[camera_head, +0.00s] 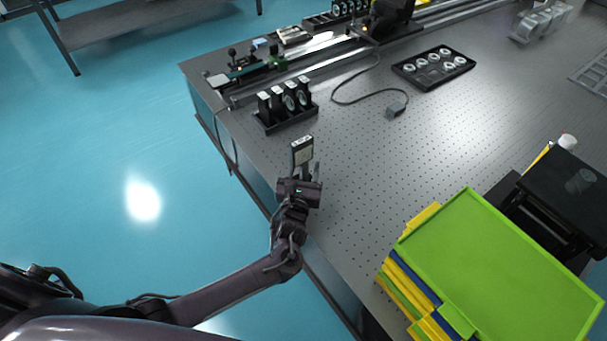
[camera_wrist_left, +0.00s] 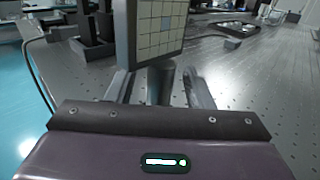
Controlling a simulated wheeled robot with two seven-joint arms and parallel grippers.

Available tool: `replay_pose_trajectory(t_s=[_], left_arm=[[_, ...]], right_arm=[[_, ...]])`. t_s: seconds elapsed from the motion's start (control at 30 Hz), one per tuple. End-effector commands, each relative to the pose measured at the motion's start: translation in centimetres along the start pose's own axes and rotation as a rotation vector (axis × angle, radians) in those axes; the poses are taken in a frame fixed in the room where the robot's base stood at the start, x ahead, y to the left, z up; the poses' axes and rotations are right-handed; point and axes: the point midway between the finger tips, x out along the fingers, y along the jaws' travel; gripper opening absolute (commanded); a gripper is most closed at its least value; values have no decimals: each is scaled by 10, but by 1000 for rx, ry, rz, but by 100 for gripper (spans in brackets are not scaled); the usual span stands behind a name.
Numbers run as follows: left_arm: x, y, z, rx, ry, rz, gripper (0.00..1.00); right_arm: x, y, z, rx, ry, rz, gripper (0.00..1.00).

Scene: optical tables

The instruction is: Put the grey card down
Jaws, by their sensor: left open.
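The grey card (camera_head: 301,151) stands upright near the left edge of the optical table, with a pale gridded face in a dark grey frame. In the left wrist view the card (camera_wrist_left: 157,32) rises straight ahead, above a short round grey post (camera_wrist_left: 160,80). My left gripper (camera_head: 300,176) is open at the near side of the card. In the wrist view its fingers (camera_wrist_left: 158,88) lie on either side of the post, with gaps visible. The card's lower end and its contact with the table are partly hidden by the gripper. My right gripper is not in view.
A dark rack with several round optics (camera_head: 285,105) stands behind the card. A black tray of optics (camera_head: 433,67) and a cable box (camera_head: 396,106) lie farther back. A green tray (camera_head: 500,270) on stacked bins fills the near right. The perforated tabletop (camera_head: 375,165) between is clear.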

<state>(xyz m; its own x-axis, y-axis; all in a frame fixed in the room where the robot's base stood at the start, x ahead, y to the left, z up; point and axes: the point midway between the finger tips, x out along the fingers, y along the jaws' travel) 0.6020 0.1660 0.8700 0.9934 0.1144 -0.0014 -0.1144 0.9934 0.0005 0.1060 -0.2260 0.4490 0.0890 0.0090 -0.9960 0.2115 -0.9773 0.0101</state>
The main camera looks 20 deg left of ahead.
Motion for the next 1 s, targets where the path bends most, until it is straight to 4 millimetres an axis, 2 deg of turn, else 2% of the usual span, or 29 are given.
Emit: replay_pose_trajectory(t_s=[0.17,0.53,1.0], left_arm=[[0,0,0,0,0,0,47],[0,0,0,0,0,0,0],[1,0,6,-2,-6,0,0]], right_arm=[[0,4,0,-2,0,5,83],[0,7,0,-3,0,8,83],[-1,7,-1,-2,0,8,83]])
